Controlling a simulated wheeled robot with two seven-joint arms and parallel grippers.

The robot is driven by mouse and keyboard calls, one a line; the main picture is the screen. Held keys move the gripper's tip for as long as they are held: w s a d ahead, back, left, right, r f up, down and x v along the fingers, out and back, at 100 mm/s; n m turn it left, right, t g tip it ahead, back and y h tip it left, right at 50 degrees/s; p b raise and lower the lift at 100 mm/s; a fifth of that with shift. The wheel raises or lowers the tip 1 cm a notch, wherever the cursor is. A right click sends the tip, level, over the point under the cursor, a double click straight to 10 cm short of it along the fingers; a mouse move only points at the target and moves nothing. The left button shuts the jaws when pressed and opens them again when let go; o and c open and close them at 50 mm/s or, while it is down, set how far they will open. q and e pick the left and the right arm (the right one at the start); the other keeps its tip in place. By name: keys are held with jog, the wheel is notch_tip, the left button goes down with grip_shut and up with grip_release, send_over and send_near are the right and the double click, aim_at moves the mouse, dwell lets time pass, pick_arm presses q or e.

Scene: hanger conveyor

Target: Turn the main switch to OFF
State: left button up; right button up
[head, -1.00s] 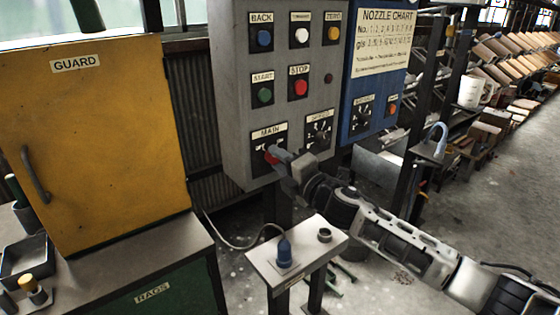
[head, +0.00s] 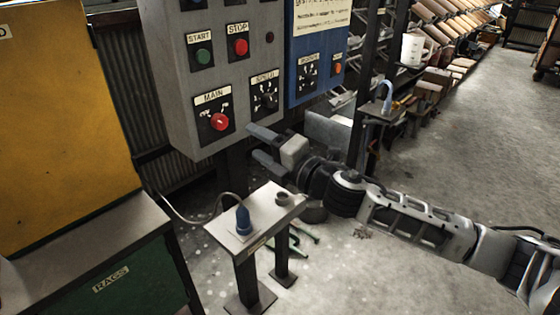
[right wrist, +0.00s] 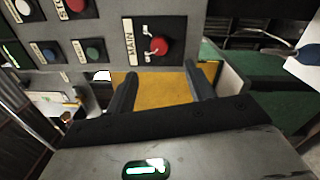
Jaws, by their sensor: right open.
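The main switch is a red rotary knob (head: 220,122) on a dark plate labelled MAIN, low on the grey control panel (head: 180,90). The marks beside the knob are too small to read. My right gripper (head: 257,146) is to the right of and below the knob in the head view, apart from it, with its fingers spread and nothing between them. In the right wrist view the red knob (right wrist: 158,46) shows beyond and above the gap between the two open fingers (right wrist: 160,84). My left gripper is not in view.
START (head: 203,56) and STOP (head: 240,46) buttons and a SPEED dial (head: 264,94) sit close to the switch. A blue panel (head: 325,82) adjoins on the right. A small stand (head: 270,207) with a blue plug (head: 243,220) is below my right arm.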

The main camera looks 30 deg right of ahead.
jog(key=shift+b+v, duration=0.6)
jog(key=shift+v, duration=2.1)
jog(key=s+a+f+m+g+h, duration=0.1)
jog(key=s+a+f+m+g, duration=0.1)
jog(key=s+f+m, duration=0.4)
jog(key=s+a+f+m+g+h, duration=0.1)
jog(key=s+a+f+m, duration=0.3)
jog(key=f, duration=0.9)
jog(key=s+a+f+m+g+h, duration=0.1)
jog(key=s+a+f+m+g, duration=0.2)
jog(key=s+f+m, duration=0.5)
notch_tip(320, 180, down, 2)
jog(key=m+g, duration=0.1)
jog(key=m, duration=0.2)
jog(key=shift+s+m, duration=0.35)
jog(key=shift+m, duration=0.05)
jog(key=shift+a, duration=0.15)
jog(key=shift+c, duration=0.3)
